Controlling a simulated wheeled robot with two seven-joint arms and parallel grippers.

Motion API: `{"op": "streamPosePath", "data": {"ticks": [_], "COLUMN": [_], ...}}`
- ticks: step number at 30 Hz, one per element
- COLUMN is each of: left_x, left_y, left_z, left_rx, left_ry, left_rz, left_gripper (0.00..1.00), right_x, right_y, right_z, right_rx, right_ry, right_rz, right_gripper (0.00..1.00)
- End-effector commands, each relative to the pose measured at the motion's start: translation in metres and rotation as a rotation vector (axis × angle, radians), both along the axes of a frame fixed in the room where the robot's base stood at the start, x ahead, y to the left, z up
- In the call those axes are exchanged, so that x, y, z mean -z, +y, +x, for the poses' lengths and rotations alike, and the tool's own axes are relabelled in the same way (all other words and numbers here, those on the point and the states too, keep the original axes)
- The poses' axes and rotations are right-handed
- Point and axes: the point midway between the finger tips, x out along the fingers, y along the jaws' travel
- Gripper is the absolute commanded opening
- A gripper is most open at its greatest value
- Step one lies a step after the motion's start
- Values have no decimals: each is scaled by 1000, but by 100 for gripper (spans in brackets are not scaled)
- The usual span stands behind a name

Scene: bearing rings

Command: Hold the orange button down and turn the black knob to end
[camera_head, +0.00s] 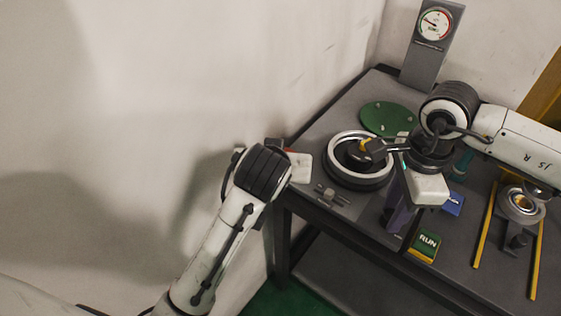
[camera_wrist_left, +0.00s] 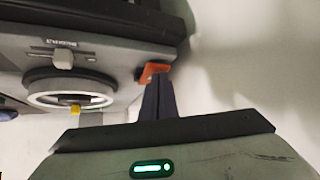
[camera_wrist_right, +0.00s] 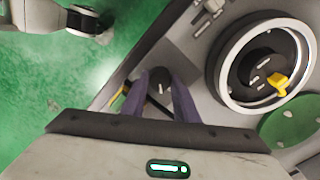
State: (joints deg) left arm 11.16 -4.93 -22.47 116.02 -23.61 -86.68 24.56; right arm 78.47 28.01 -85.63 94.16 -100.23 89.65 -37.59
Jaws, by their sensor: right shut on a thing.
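The orange button (camera_wrist_left: 153,72) is on the side of the dark bench, in the left wrist view. My left gripper (camera_wrist_left: 158,82) has its dark fingers together, with the tips at the button. They seem to touch it; I cannot tell how far it is pressed. In the head view the left gripper's fingers are hidden at the bench's left corner. The black knob (camera_wrist_right: 160,78), with a white mark, is between the fingers of my right gripper (camera_wrist_right: 160,84), which is shut on it. In the head view the right gripper (camera_head: 397,222) points down at the bench front and hides the knob.
A large pale ring (camera_head: 361,160) with a yellow piece (camera_wrist_right: 278,84) at its hub stands on the bench. Behind it are a green disc (camera_head: 390,119) and a gauge (camera_head: 435,23). A slider (camera_head: 329,194), a RUN box (camera_head: 425,244) and yellow rails (camera_head: 485,225) lie nearby.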

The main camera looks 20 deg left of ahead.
Motion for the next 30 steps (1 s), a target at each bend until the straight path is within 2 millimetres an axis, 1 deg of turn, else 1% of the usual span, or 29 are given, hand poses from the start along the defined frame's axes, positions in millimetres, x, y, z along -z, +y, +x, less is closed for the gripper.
{"op": "streamPosePath", "data": {"ticks": [1,4,14,17,21,24,27,30], "left_x": [10,10,10,10,10,10,10,10], "left_y": [-7,-7,-7,-7,-7,-7,-7,-7], "left_z": [-7,-7,-7,-7,-7,-7,-7,-7], "left_rx": [4,4,4,4,4,4,4,4], "left_ry": [27,27,28,28,28,29,29,29], "left_rz": [-16,-16,-15,-15,-15,-15,-15,-15], "left_gripper": [0,0,0,0,0,0,0,0], "right_x": [1,0,0,0,0,0,0,0], "right_y": [0,0,0,0,1,1,1,1], "right_z": [-1,0,-1,-1,-1,-1,-1,-1], "right_rx": [56,132,168,265,461,555,591,592], "right_ry": [2,1,1,2,3,3,2,2], "right_rz": [1,0,0,0,1,2,1,2], "right_gripper": [15,15,15,15,15,15,15,15]}}
